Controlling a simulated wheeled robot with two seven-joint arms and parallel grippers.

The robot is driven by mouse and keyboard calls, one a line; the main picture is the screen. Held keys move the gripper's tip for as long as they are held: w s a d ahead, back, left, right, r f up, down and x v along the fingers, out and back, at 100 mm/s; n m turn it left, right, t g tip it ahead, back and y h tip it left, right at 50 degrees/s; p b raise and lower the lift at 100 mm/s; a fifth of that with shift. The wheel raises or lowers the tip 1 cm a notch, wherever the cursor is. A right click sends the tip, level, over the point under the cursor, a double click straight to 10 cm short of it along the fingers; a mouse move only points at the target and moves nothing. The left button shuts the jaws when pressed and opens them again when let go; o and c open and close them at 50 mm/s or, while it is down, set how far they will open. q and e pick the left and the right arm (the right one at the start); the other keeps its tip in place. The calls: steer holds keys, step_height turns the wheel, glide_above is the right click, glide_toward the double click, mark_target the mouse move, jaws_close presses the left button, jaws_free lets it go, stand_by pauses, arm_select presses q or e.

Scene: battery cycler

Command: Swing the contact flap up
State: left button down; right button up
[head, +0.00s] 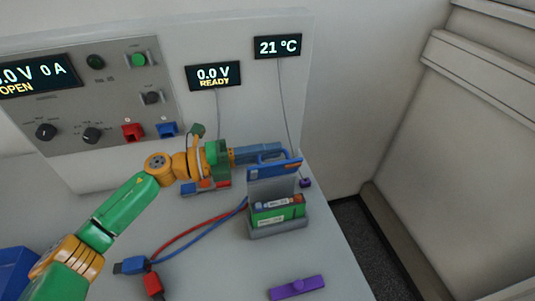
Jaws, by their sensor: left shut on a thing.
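The contact flap (266,189) is a grey plate with a blue bar (277,169) along its top. It stands roughly upright behind the green battery cell (278,212), which sits in a grey holder (280,230) on the bench. My left gripper (278,153) reaches in from the left and is shut on the flap's blue top part. Its fingertips partly cover that part, so the exact grip is hard to see. My right gripper is not in view.
Red and blue leads run left from the holder to blue (130,266) and red (153,285) plugs. A purple piece (297,287) lies in front. The cycler panel (115,90) and displays stand behind. The bench's right edge drops to the floor.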

arm_select(q)
steer(key=shift+w+a+f+n+b, duration=0.15)
steer(key=shift+w+n, duration=0.4)
steer(key=shift+n, duration=0.4)
steer(key=shift+w+a+f+n+b, duration=0.1)
steer(key=shift+w+a+f+n, duration=0.1)
steer(key=shift+w+n, duration=0.5)
steer(key=shift+w+a+f+n+b, duration=0.15)
steer(key=shift+w+n, duration=0.2)
steer(key=shift+n, duration=0.8)
steer(key=c, duration=0.9)
jaws_free()
steer(key=shift+w+d, duration=0.1)
steer(key=shift+d, duration=0.05)
steer(key=b+v, duration=0.2)
steer(key=v, duration=0.4)
steer(key=shift+a+b, duration=0.3)
steer(key=shift+a, duration=0.05)
